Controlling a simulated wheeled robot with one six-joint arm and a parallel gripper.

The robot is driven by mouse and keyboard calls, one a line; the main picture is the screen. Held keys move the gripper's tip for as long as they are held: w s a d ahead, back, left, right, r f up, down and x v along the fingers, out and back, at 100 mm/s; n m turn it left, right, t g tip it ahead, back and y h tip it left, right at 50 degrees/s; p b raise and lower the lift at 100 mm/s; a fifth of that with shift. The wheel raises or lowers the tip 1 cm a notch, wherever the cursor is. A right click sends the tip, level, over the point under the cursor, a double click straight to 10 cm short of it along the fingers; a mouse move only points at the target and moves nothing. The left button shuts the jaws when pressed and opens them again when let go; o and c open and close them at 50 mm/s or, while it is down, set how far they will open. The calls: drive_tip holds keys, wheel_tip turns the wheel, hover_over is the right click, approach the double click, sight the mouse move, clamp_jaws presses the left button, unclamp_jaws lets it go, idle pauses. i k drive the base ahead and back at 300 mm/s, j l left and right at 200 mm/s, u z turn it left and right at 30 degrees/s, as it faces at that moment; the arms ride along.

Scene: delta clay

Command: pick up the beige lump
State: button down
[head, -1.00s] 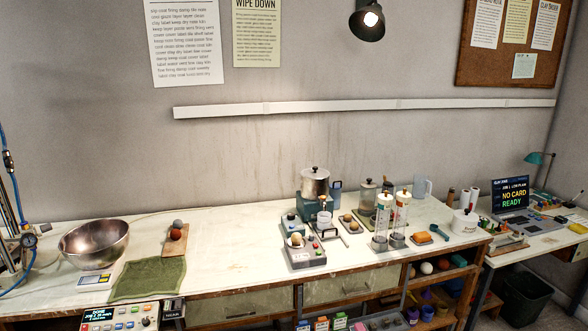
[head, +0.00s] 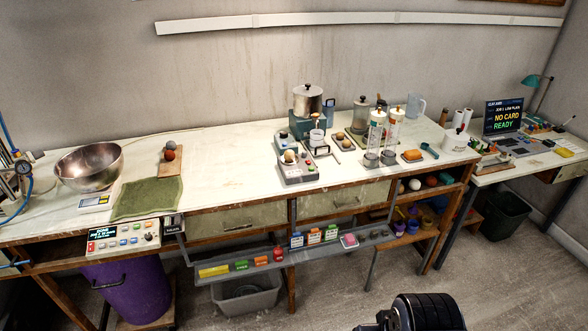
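A beige lump (head: 290,156) sits on top of a small grey bench device (head: 298,174) in the middle of the worktable. Smaller beige-tan lumps (head: 346,143) lie on a small board just to its right; at this size I cannot tell which one is the task's beige lump. My gripper's fingers are not in view. A black ribbed part, which looks like my own arm, shows at the bottom right, well in front of the table.
A metal bowl (head: 88,165), a green cloth (head: 148,198) and a board with grey and reddish balls (head: 171,163) are at left. A shelf of small boxes (head: 285,255) juts out below.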

sight(289, 156)
drive_tip(key=i+j, duration=0.1)
drive_tip(key=i, duration=1.55)
drive_tip(key=j+z, duration=0.05)
